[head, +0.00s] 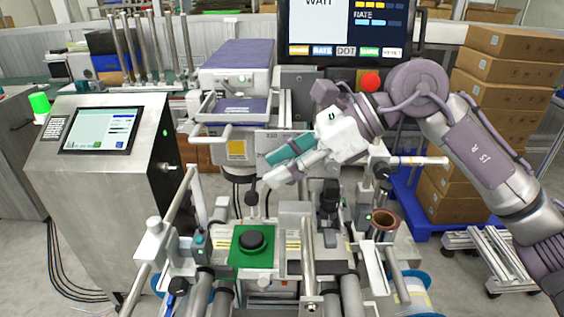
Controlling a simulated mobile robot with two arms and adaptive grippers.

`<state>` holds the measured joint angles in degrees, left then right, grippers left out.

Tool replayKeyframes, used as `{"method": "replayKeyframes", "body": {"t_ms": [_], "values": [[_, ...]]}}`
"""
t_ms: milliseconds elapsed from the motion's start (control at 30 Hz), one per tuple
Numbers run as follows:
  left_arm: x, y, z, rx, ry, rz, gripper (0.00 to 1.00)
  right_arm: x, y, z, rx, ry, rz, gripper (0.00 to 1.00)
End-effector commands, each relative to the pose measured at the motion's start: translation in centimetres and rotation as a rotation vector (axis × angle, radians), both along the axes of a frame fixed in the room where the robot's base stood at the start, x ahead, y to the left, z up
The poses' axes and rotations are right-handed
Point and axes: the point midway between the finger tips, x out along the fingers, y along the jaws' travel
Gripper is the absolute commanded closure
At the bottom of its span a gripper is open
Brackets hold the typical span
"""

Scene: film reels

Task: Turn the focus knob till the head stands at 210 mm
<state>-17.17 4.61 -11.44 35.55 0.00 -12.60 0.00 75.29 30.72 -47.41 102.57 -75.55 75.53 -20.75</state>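A purple and grey head unit (237,68) stands above the machine, left of centre in the head view. A pale plate (270,136) below and right of it bears small print that looks like 210. My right gripper (272,172) comes in from the right, in front of this plate, with a teal part and a pale finger pointing left and down. I cannot tell whether its fingers are apart or hold something. A dark round knob (252,197) sits on a stem just below the fingertips; I cannot tell if they touch or if it is the focus knob. My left gripper is not visible.
A black button on a green plate (253,257) lies in front, among metal rollers and posts. A steel cabinet with a screen (100,130) stands at left. A monitor (347,30) and a red button (370,81) are behind my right arm. Stacked cartons (507,95) stand at right.

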Motion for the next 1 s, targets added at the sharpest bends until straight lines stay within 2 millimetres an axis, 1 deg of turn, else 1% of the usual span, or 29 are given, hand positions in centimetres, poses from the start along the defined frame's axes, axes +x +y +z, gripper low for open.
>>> {"method": "replayKeyframes", "body": {"t_ms": [167,267,500,600,700,833,1000], "values": [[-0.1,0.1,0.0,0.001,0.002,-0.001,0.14,0.1,-0.8,0.5,-0.001,0.000,-0.003,0.58],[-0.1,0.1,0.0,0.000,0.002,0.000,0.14,0.2,-2.1,1.4,-0.001,-0.001,-0.005,0.58],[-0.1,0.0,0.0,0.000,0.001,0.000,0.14,0.2,-6.4,4.4,0.000,-0.001,-0.004,0.58],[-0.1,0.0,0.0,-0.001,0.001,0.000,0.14,0.2,-7.8,5.5,0.001,0.000,-0.004,0.58],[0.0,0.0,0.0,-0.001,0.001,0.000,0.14,0.2,-8.9,6.3,0.001,0.000,-0.003,0.58],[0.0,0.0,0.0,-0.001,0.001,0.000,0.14,0.2,-9.6,6.8,0.000,0.002,0.000,0.58],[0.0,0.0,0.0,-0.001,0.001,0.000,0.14,0.1,-9.8,6.9,0.000,0.002,0.001,0.58]]}}
